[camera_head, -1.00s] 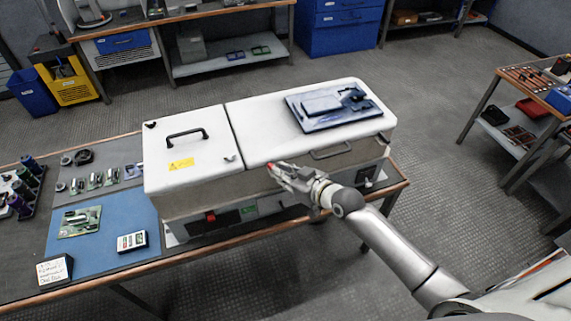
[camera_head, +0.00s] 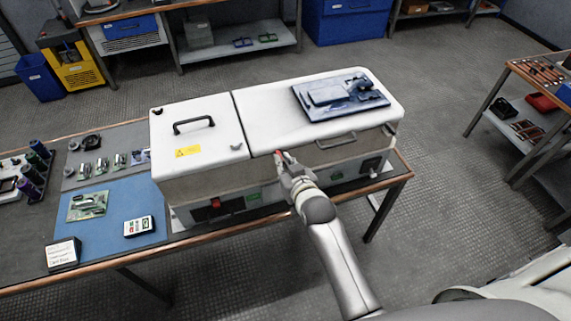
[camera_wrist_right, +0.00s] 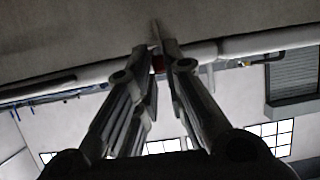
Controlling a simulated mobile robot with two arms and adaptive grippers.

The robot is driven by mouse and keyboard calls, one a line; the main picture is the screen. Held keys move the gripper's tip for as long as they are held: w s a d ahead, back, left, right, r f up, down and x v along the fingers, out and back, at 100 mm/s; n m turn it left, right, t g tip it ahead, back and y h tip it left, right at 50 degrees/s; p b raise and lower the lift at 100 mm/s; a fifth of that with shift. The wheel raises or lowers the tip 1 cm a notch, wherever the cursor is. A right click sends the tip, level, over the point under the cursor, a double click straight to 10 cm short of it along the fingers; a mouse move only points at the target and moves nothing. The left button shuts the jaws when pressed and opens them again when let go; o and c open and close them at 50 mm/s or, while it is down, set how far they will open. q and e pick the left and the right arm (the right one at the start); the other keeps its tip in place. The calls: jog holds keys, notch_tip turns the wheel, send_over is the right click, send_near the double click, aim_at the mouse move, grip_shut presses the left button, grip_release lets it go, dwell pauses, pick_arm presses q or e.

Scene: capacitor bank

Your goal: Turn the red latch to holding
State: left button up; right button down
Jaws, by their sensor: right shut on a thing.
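The red latch (camera_head: 279,154) is a small red piece at the front edge of the long white lid (camera_head: 265,125). My right gripper (camera_head: 284,159) reaches it from the front, with its fingertips around it, shut on it. I cannot read the latch's setting. My left gripper is not in view.
The white-lidded cabinet stands on a workbench (camera_head: 110,261). A smaller lid with a black handle (camera_head: 194,121) is at its left. A dark blue tray (camera_head: 340,96) lies on the long lid. A red switch (camera_head: 215,203) is on the front panel. Open floor lies in front.

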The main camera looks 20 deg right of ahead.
dwell(0.3)
jog(key=c, duration=1.5)
grip_release()
jog(key=v, duration=1.2)
